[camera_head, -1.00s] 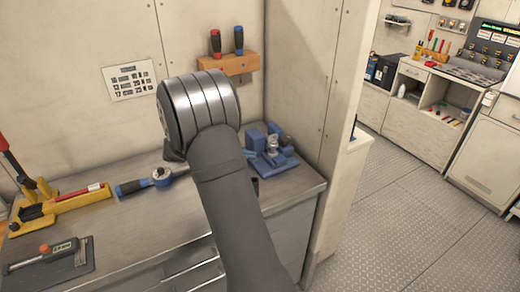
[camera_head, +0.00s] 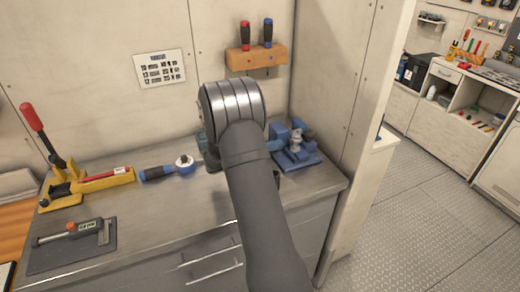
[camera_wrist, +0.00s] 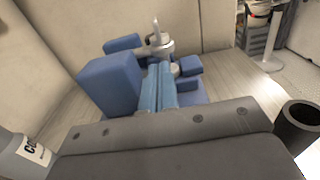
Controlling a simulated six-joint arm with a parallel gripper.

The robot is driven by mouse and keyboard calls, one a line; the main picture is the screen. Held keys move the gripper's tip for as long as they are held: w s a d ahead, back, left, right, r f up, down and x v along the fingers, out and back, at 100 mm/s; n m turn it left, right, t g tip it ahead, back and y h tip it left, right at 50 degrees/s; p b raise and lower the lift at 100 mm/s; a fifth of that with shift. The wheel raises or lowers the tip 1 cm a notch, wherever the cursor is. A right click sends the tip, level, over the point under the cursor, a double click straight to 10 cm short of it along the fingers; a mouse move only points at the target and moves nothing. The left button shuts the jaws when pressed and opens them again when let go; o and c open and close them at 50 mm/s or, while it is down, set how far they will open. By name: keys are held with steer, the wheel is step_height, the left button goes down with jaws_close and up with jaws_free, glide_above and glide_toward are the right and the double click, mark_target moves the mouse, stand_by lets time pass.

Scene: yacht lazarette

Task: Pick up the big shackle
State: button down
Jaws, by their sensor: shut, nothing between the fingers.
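I cannot make out a big shackle for certain in either view. A silver metal piece (camera_head: 296,139) sits at the blue vise (camera_head: 298,160) on the right end of the bench; it is too small to identify. The wrist view shows the blue vise (camera_wrist: 110,84) close up, with a silver part (camera_wrist: 160,43) behind its jaws. My gripper (camera_wrist: 165,140) shows as a dark housing across the bottom of the wrist view, in front of the vise.
On the bench (camera_head: 150,240) lie a blue-handled ratchet (camera_head: 165,171), a yellow tool with a red lever (camera_head: 85,185) and a caliper on a dark mat (camera_head: 72,245). A wooden rack (camera_head: 257,58) holds two screwdrivers on the wall. A partition (camera_head: 365,120) stands right of the vise.

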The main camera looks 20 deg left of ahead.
mark_target(294, 145)
steer(key=shift+x, duration=1.6)
steer(key=shift+x, duration=0.85)
steer(key=v, duration=1.3)
steer(key=shift+s+a, duration=0.2)
steer(key=shift+s, duration=0.05)
steer(key=shift+d+f, duration=0.25)
steer(key=shift+f, duration=0.65)
steer(key=x, duration=1.4)
